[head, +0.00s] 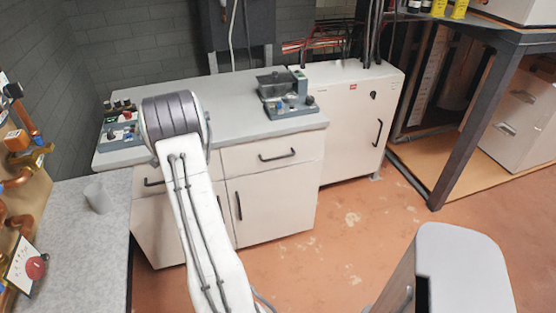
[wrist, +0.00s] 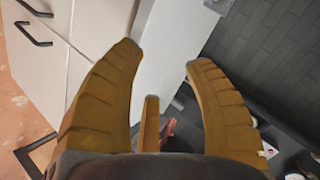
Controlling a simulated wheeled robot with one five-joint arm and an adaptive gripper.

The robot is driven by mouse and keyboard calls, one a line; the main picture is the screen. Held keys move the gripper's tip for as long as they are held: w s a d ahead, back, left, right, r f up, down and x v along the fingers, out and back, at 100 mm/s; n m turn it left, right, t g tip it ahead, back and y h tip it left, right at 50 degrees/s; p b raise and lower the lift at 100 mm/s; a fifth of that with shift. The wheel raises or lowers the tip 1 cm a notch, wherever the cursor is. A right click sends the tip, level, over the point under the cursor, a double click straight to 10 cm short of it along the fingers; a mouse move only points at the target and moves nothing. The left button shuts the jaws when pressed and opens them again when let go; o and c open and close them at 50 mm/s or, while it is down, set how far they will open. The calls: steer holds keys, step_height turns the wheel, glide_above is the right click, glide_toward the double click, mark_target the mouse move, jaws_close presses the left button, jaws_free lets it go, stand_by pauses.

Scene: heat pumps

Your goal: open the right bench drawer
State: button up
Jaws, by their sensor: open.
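The right bench drawer (head: 243,158) is a white front under the grey bench top, with a black bar handle (head: 278,155). It looks shut, flush with the bench front. My gripper (wrist: 163,60) is open in the wrist view, its tan fingers spread with nothing between them. In the head view my gripper is hidden behind my arm, which reaches over the left part of the bench, left of the right drawer. The wrist view shows white bench fronts with black handles (wrist: 33,34) at its upper left, away from the fingers; I cannot tell which handle is which.
The left drawer handle (head: 153,182) shows beside my arm. A cupboard door (head: 272,202) is under the right drawer. Devices (head: 287,100) stand on the bench top (head: 232,98). A white cabinet (head: 352,125) adjoins the right side. The floor (head: 345,225) in front is clear.

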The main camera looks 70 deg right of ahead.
steer(key=s+d+f+m+h, duration=0.1)
steer(key=s+d+f+m, duration=0.1)
steer(key=s+d+f, duration=0.1)
steer(key=s+d+f+m+g+h, duration=0.1)
steer(key=s+d+f, duration=0.2)
steer(key=d, duration=0.2)
steer(key=s+d+f+m+h, duration=0.1)
steer(key=s+d+f+m, duration=0.1)
steer(key=d, duration=0.3)
steer(key=shift+s+f+m, duration=0.3)
steer(key=shift+s+f, duration=0.5)
steer(key=shift+f, duration=0.05)
steer(key=m+g+h, duration=0.3)
steer(key=m+h, duration=0.1)
steer(key=m, duration=0.2)
glide_toward(279, 158)
steer(key=d+f, duration=0.1)
steer(key=d, duration=0.2)
steer(key=shift+w+b+x, duration=0.15)
steer(key=shift+b+x, duration=0.05)
steer(key=shift+x, duration=1.7)
steer(key=shift+w+b+x, duration=0.1)
steer(key=shift+b+x, duration=0.1)
steer(key=shift+x, duration=1.7)
steer(key=shift+a+f, duration=0.1)
steer(key=shift+f, duration=0.05)
jaws_close()
